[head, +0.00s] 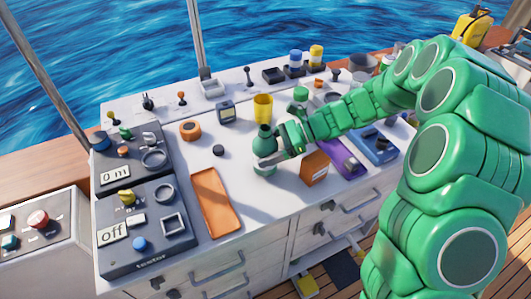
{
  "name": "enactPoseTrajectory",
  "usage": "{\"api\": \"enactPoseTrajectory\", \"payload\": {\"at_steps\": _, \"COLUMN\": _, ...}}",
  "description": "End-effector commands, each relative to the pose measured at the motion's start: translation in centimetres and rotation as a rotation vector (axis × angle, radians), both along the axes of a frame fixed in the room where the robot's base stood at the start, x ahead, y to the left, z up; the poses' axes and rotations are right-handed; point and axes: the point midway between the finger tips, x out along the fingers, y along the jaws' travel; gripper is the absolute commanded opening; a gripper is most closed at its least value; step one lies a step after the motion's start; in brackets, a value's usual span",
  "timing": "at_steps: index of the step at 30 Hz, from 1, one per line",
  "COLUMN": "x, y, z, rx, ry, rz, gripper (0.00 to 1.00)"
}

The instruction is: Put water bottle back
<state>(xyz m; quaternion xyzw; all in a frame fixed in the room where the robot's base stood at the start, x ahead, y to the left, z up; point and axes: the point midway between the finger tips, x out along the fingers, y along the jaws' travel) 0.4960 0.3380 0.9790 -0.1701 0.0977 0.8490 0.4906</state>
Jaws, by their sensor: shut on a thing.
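A green bottle (264,142) with a narrow neck stands upright on, or just above, the white console top (235,175), left of my gripper; I cannot tell whether its base touches. My gripper (273,157) reaches in from the right and is shut on the bottle, with a pale finger around its lower body. The far finger is partly hidden by the bottle and the hand.
A yellow cup (263,107) stands just behind the bottle. An orange tray (212,201) lies to the left, and an orange box (315,167) and a purple case (342,158) to the right. Dark control panels (146,235) fill the left end.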

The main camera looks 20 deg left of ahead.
Motion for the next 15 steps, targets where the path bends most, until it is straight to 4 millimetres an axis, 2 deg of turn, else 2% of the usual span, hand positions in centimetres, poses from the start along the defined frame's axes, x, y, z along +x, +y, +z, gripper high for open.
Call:
{"api": "enactPoseTrajectory", "payload": {"at_steps": 4, "x": 0.0, "y": 0.0, "z": -1.4, "rx": 0.0, "ry": 0.001, "rz": 0.0, "gripper": 0.35}}
{"api": "enactPoseTrajectory", "payload": {"at_steps": 15, "x": 0.0, "y": 0.0, "z": -1.7, "rx": 0.0, "ry": 0.002, "rz": 0.001, "gripper": 0.35}}
